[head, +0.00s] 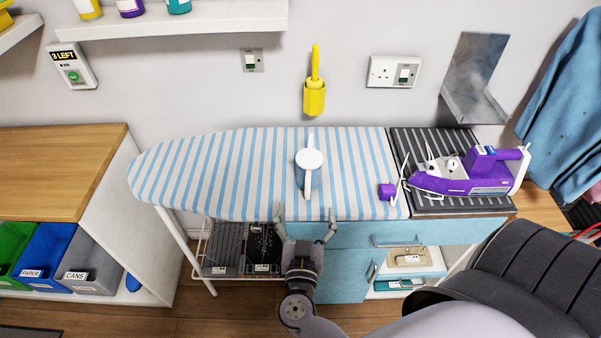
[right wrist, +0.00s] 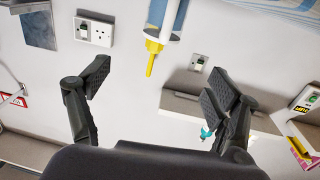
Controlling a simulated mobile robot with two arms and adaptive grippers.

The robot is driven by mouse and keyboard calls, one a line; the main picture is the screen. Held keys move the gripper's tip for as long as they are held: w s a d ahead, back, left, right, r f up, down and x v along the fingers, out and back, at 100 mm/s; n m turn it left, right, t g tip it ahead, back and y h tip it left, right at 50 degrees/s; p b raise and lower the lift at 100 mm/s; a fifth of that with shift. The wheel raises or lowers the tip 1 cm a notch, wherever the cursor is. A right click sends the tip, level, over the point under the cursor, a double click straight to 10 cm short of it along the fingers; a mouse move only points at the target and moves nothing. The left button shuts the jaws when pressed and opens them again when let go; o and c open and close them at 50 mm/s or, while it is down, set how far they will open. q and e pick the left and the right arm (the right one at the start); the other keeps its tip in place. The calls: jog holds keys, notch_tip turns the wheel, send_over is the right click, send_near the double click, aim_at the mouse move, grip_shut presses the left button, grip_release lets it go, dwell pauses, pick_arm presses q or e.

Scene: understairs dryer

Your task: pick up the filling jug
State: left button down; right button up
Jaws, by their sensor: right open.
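The filling jug (head: 309,178), blue with a round white top, stands on the blue-and-white striped ironing board (head: 230,170), right of the board's middle. My right gripper (head: 306,212) is open and empty at the board's front edge, with its fingers spread to either side of the jug's line. The jug lies beyond the fingertips, apart from them. In the right wrist view, a blue and white piece that looks like the jug (right wrist: 165,14) shows at the top edge, mostly cut off, beyond the open fingers (right wrist: 160,88). My left gripper is not in view.
A purple iron (head: 468,172) rests on the dark ribbed mat right of the board, with a small purple piece (head: 387,191) nearby. A yellow brush holder (head: 314,97) hangs on the wall behind the jug. The board left of the jug is clear.

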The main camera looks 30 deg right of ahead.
aim_at(309, 172)
jog(key=p+x, duration=0.1)
jog(key=x, duration=0.9)
jog(key=shift+w+f, duration=0.1)
jog(key=x, duration=0.2)
jog(key=f+x, duration=0.1)
jog(key=x, duration=0.2)
jog(key=shift+w+a, duration=0.1)
jog(key=shift+a, duration=0.05)
jog(key=shift+w, duration=0.1)
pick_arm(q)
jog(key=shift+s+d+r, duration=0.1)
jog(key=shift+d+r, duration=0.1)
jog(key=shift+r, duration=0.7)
pick_arm(e)
jog(key=shift+c, duration=0.4)
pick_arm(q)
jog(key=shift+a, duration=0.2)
pick_arm(e)
jog(key=c, duration=1.4)
